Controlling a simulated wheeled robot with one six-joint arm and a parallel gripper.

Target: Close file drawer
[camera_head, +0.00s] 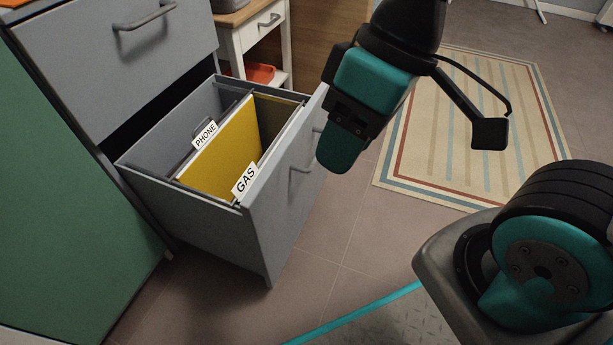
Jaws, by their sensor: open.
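The grey file drawer (190,198) stands pulled out of the cabinet at the left, below a shut upper drawer (114,60). Inside it are a yellow folder (222,152) and labels reading PHONE (205,135) and GAS (244,182). Its front panel (275,215) faces right and has a bar handle (300,168). My gripper (335,160) hangs beside the top of the front panel, on its outer side, and covers part of the panel and handle. I cannot tell whether it touches. The gripper is open, and nothing shows between its fingers.
A green panel (60,200) stands at the left against the cabinet. A small white side table (255,35) with an orange item (260,73) is behind the drawer. A striped rug (470,130) lies at the right. The tiled floor (330,250) before the drawer is clear.

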